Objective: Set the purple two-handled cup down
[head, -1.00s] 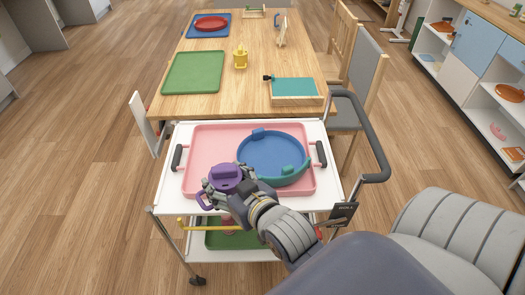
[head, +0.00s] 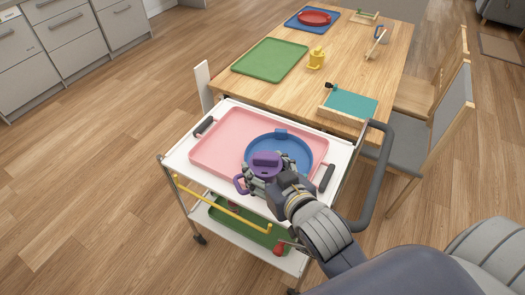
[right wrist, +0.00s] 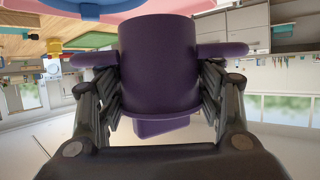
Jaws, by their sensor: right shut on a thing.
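The purple two-handled cup (head: 266,159) is in my right gripper (head: 267,173), whose fingers are shut around its body. In the head view it appears in front of the blue round dish (head: 262,141), near the front of the pink tray (head: 214,151); I cannot tell its height above them. One purple handle sticks out to the left. In the right wrist view the cup (right wrist: 158,65) fills the middle between the two fingers, with a handle out to each side. My left gripper is not in view.
The pink tray lies on a white trolley (head: 179,152) with a grey push handle (head: 383,175) at right. Behind it a wooden table (head: 325,84) carries a green tray (head: 270,61), a yellow cup (head: 316,58) and a teal-topped box (head: 349,104). Open floor lies left.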

